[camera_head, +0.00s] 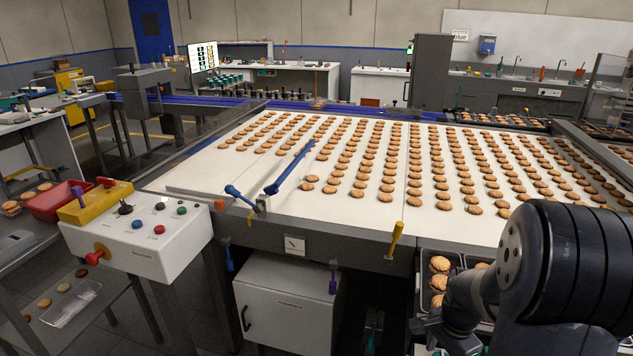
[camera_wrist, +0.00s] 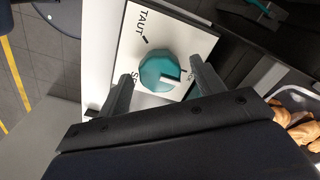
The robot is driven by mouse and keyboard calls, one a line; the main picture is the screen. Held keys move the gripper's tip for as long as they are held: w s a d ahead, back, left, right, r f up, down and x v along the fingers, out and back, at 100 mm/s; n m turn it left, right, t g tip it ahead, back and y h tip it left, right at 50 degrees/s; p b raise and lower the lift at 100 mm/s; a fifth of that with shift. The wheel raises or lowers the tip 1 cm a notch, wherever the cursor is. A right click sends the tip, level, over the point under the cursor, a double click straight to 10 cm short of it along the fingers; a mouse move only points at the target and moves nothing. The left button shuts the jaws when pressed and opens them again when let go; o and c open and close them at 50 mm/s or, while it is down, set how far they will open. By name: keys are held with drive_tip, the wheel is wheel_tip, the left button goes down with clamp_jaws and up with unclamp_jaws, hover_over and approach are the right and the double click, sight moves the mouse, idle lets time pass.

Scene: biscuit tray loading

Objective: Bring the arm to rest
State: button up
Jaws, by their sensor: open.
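My arm reaches in from the lower right of the head view, bent down beside the long biscuit table. My gripper (camera_wrist: 162,70) is open in the wrist view, its two dark fingers on either side of a teal faceted knob (camera_wrist: 155,68). I cannot tell whether the fingers touch the knob. The knob sits on a white plate (camera_wrist: 180,30) marked "TAUT", with other lettering partly hidden by the fingers. A pale mark on the knob points to the right. In the head view my gripper (camera_head: 428,328) is low at the bottom edge, mostly hidden by my arm.
A dark tray (camera_head: 425,262) of biscuits lies close to my arm; biscuits also show at the wrist view's right edge. The pale table (camera_head: 240,180) holds rows of biscuits. A yellow-handled lever (camera_head: 396,238) stands at its front edge. A white control box (camera_head: 140,240) is at left.

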drive_tip(key=shift+m, duration=1.1)
